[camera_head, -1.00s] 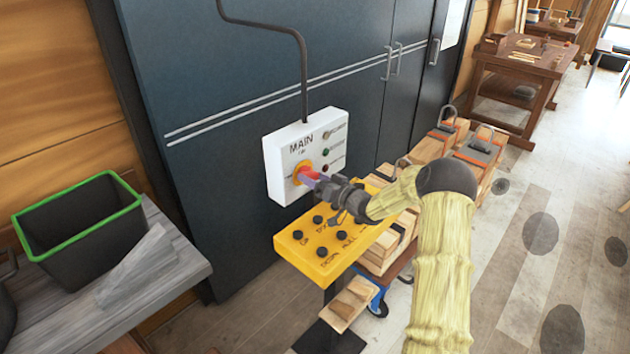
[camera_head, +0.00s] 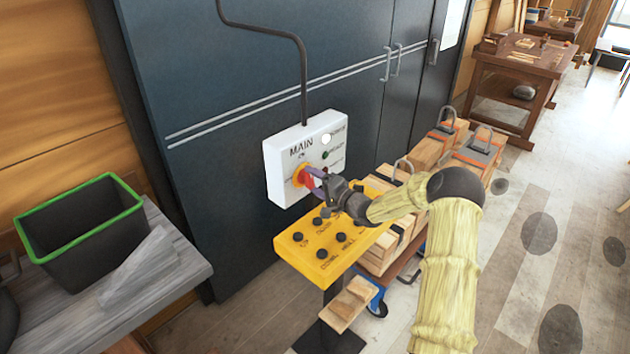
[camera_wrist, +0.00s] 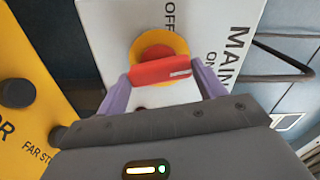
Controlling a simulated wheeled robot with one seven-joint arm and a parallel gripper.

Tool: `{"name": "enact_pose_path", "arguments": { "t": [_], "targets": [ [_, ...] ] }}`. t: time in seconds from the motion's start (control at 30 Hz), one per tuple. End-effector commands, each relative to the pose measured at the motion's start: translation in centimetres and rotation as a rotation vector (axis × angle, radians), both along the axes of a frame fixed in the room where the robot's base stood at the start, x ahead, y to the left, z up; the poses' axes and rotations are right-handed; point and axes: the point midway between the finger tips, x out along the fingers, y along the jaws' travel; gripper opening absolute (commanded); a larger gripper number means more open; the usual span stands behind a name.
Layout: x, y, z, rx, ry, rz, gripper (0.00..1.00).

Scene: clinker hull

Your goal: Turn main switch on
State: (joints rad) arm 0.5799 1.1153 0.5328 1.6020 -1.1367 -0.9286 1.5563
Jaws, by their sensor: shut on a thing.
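The main switch is a red handle on a round yellow base (camera_wrist: 150,46), on the white box (camera_head: 287,163) marked MAIN. In the wrist view the red handle (camera_wrist: 160,72) lies crosswise, and its white-marked end is on the side of the word ON. OFF is printed at another side of the base. My gripper (camera_head: 318,181) is at the box front, its purple fingers shut on the handle. The fingers flank the handle in the wrist view; their tips and part of the base are hidden. The top lamp (camera_head: 326,138) on the box shows bright white.
A yellow button panel (camera_head: 305,262) stands close below my gripper. Timber blocks (camera_head: 430,150) on a cart are to the right. A black bin with green rim (camera_head: 85,215) stands on a grey bench at left. Dark cabinets are behind the box; floor at right is open.

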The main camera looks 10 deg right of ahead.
Motion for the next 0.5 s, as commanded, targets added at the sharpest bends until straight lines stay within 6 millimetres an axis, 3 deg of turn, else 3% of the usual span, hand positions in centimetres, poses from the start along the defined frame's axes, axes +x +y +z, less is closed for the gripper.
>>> {"name": "enact_pose_path", "arguments": {
  "t": [0.5],
  "targets": [
    [0.06, -0.27, -0.05, 0.172, 0.125, -0.005, 0.46]
  ]
}}
